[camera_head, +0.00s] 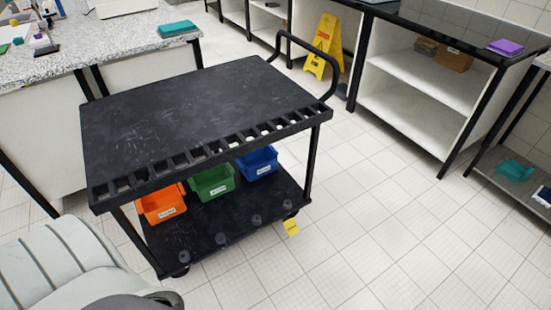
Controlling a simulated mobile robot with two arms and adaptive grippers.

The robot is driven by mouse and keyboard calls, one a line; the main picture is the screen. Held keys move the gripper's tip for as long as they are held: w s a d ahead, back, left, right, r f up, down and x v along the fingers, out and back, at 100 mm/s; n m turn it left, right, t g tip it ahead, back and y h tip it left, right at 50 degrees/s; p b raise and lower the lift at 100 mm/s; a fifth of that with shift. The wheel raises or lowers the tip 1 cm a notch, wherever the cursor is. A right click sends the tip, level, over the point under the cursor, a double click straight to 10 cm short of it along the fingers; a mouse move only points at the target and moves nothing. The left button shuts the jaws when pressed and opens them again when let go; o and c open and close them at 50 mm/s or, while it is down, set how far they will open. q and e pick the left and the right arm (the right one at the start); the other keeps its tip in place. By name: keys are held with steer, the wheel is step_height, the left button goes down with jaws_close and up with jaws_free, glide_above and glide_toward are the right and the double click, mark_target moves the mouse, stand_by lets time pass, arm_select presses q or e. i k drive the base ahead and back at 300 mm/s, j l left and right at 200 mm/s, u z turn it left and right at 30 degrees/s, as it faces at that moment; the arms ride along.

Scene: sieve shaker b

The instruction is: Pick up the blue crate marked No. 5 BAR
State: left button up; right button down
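A blue crate (257,162) sits on the lower shelf of a black cart, the rightmost of three crates in a row. It has a white label (263,169) on its front, too small to read. The cart's top hides its upper back part. Neither of my grippers is in view.
A green crate (212,182) and an orange crate (160,203) stand left of the blue one on the lower shelf (225,232). The cart's slotted top (200,110) overhangs them. A yellow floor sign (323,45) stands behind. The tiled floor (390,230) on the right is clear.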

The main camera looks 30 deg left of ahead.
mark_target(255, 164)
steer(key=i+l+z, duration=0.1)
steer(key=i+z, duration=0.25)
steer(key=i, duration=0.55)
steer(key=i+j+z, duration=0.15)
steer(key=i+z, duration=0.15)
steer(key=i, duration=0.6)
